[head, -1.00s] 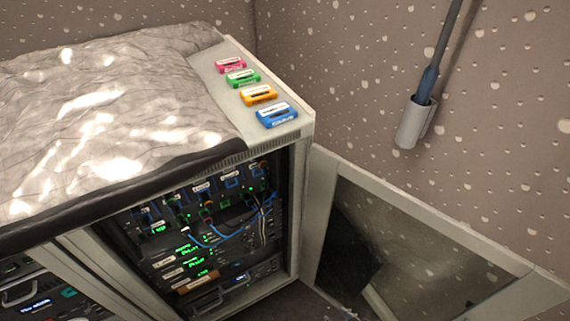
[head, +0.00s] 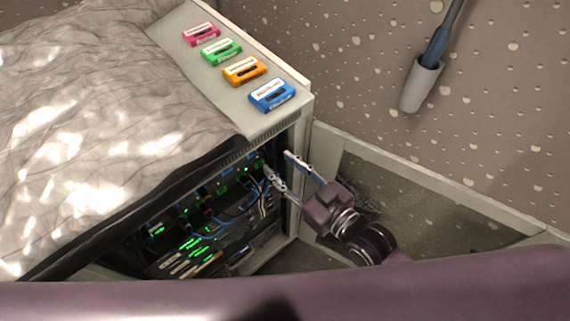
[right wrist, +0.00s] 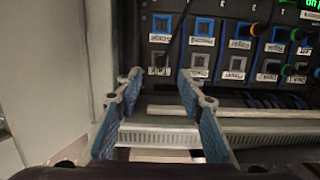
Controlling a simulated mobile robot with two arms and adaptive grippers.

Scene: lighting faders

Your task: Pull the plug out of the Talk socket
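The rack (head: 296,190) holds a panel of labelled sockets with several plugs and cables, partly hidden behind my right gripper. My right gripper (head: 278,164) is open at the right end of that panel. In the right wrist view its two blue fingers (right wrist: 161,77) are apart with nothing between them. Just beyond the tips is a socket with a dark cable (right wrist: 179,40) running to it. The labels appear upside down there, and I cannot make out which one reads Talk. My left gripper is not in view.
Pink (head: 201,35), green (head: 221,50), orange (head: 244,71) and blue (head: 272,95) cassettes lie on the rack top beside a crumpled sheet (head: 100,120). An open glazed door (head: 440,200) stands right of my gripper. A grey holder (head: 420,85) is on the wall.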

